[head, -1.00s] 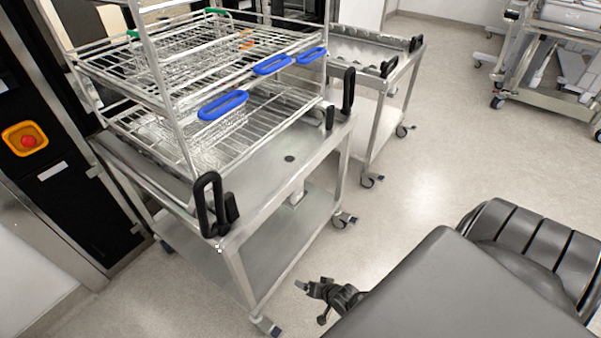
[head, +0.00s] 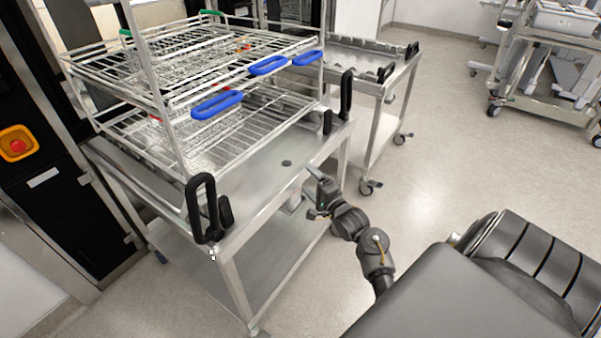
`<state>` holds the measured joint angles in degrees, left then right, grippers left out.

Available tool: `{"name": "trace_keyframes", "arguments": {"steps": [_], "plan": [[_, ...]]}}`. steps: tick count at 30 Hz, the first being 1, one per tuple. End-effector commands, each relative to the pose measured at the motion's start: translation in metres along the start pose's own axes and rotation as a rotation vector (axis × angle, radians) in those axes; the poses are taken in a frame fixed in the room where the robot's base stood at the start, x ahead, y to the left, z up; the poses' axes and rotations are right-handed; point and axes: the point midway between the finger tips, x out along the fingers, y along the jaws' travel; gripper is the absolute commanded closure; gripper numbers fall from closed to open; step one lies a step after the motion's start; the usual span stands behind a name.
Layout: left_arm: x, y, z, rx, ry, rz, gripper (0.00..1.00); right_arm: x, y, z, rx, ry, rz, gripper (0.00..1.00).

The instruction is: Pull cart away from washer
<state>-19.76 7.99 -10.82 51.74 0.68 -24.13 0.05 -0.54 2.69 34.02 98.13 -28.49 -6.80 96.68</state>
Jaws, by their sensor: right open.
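The steel cart (head: 265,178) stands against the black-fronted washer (head: 75,190) at the left. A wire rack (head: 190,110) with blue and green handles sits on the cart's top. The cart has two black upright handles at its near edge, a left handle (head: 203,205) and a right handle (head: 346,95). My right gripper (head: 313,188) is open and empty. In the picture it overlaps the cart's near edge, below and left of the right handle; I cannot tell whether it touches the cart. My left gripper is not in view.
A second steel cart (head: 385,95) stands behind the first, to the right. A further cart with equipment (head: 550,100) is at the far right. The floor (head: 455,165) between them is clear. An orange panel with a red button (head: 17,145) is on the left.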

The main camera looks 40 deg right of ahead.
Motion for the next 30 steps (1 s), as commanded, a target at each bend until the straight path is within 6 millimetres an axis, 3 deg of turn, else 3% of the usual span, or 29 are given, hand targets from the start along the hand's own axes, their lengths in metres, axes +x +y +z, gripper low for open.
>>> {"name": "trace_keyframes", "arguments": {"steps": [3,9,15,23,30], "plan": [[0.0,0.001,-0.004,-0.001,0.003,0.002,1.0,0.024,0.0,-0.001,0.001,0.0,-0.001,0.13],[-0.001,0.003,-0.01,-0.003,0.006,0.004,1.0,0.052,0.001,0.0,0.0,0.0,0.001,0.13],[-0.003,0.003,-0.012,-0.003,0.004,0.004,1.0,0.063,0.001,0.0,-0.001,0.0,0.002,0.13],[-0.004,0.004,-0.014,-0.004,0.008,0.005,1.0,0.064,0.001,0.0,-0.002,0.0,0.002,0.13],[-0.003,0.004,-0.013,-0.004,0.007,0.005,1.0,0.063,0.001,0.0,-0.001,0.001,0.002,0.44]]}}
